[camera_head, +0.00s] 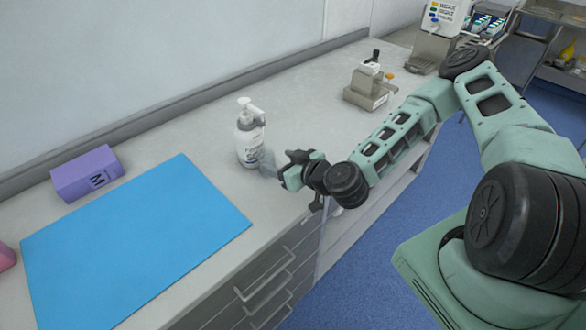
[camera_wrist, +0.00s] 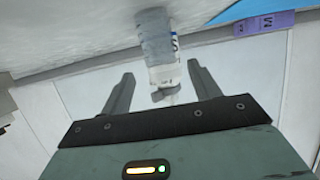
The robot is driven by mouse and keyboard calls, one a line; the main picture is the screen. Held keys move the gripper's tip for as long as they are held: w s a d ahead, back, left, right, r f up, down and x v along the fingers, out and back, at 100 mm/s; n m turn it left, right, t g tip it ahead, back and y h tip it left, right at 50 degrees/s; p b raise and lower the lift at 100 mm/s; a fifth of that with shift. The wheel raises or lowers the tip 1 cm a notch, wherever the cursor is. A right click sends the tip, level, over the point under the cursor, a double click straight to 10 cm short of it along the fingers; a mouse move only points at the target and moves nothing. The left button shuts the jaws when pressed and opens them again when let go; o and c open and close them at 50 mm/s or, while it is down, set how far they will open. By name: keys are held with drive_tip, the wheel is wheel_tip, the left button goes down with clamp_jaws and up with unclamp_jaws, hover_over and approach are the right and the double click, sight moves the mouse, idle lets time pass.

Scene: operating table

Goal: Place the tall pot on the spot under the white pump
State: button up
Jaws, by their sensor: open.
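A bottle with a white pump head (camera_head: 250,108) stands upright on the grey counter, right of the blue mat. A small grey shape (camera_head: 267,166), possibly the tall pot, stands between this bottle and my gripper (camera_head: 285,160). The wrist view looks upside down. In it a grey cylinder (camera_wrist: 153,36) stands on the counter in front of the bottle (camera_wrist: 166,72) and partly hides it. My gripper (camera_wrist: 160,72) is open, its two fingers apart on either side of the bottle in the picture. I see nothing held. No marked spot is clear under the pump.
The blue mat (camera_head: 130,245) covers the counter's left part, with a purple box (camera_head: 87,173) behind it. A beige device (camera_head: 370,90) stands further right. A white labelled container (camera_head: 446,15) sits at the far end. The wall edges the counter's back; drawers (camera_head: 265,285) are in front.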

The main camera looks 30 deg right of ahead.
drive_tip(key=s+a+r+n+g+y+p, duration=0.25)
drive_tip(key=s+a+n+g, duration=0.4)
drive_tip(key=s+g, duration=0.35)
drive_tip(key=s+a+r+m+g+h, duration=0.2)
drive_tip(key=s+r+h, duration=0.4)
drive_tip(key=s+r, duration=1.1)
drive_tip(key=shift+s+r+g, duration=0.2)
drive_tip(key=shift+r+g, duration=0.5)
drive_tip(key=shift+r, duration=0.1)
